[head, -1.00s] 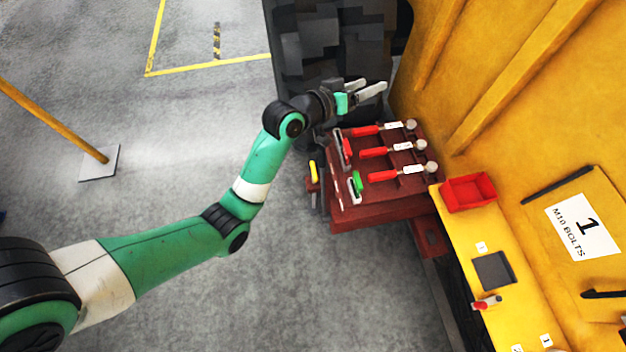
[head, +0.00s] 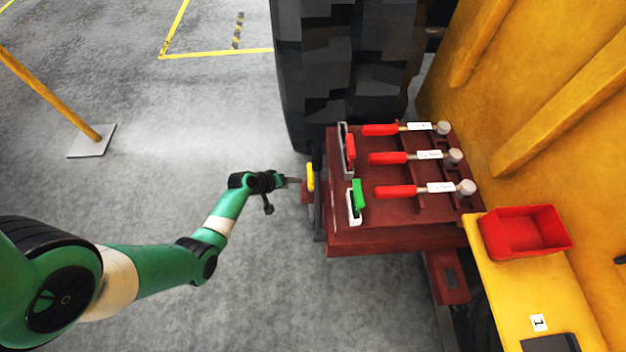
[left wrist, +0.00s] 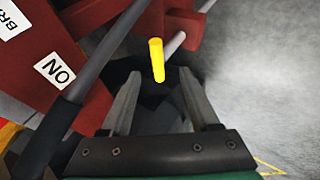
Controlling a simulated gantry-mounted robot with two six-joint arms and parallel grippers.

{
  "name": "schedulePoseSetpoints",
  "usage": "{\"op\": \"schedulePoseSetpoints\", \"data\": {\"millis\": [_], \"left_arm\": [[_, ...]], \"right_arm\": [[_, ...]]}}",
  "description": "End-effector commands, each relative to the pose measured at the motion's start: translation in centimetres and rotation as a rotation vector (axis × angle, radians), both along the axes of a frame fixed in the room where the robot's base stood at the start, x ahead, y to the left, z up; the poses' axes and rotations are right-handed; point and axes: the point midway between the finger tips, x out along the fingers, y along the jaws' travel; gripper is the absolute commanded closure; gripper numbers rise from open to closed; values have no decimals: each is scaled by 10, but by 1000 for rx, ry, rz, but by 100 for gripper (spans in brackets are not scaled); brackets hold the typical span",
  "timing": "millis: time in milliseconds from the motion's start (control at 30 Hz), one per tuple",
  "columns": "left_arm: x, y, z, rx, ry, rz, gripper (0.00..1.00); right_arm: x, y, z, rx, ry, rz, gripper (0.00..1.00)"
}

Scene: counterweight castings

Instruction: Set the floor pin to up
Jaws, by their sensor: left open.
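A short yellow handle (head: 310,177), which I take to be the floor pin's, stands at the left side of the dark red lever console (head: 395,235). No label for it is readable. In the left wrist view the yellow handle (left wrist: 157,60) joins a grey rod at a red bracket (left wrist: 183,28). My left gripper (head: 297,181) reaches toward it from the left. In the left wrist view its fingers (left wrist: 160,76) are apart, with the handle's near end between or just beyond the tips; contact cannot be told. My right gripper is not in view.
The console top carries several red-handled levers (head: 395,191), a red switch (head: 349,150) and a green switch (head: 358,195). A big dark tyre-like form (head: 340,70) stands behind. A red bin (head: 525,235) sits on the yellow ledge at right.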

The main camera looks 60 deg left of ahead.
Motion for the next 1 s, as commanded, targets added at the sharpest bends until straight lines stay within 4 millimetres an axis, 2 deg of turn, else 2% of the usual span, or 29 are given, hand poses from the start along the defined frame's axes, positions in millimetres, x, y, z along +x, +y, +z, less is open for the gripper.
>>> {"op": "schedulePoseSetpoints", "data": {"millis": [167, 400, 500, 667, 933, 1000], "left_arm": [[18, 4, -24, 4, -4, -4, 38], [52, 12, -69, 5, -4, -4, 38], [62, 14, -80, 6, -3, -3, 38], [72, 16, -87, 6, -3, -3, 38], [73, 17, -85, 5, -4, -2, 38], [73, 17, -85, 5, -4, -2, 49]], "right_arm": [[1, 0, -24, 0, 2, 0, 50], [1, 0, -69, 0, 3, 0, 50], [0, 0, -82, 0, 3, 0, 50], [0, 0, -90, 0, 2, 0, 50], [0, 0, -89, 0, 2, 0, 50], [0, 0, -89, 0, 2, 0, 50]]}}
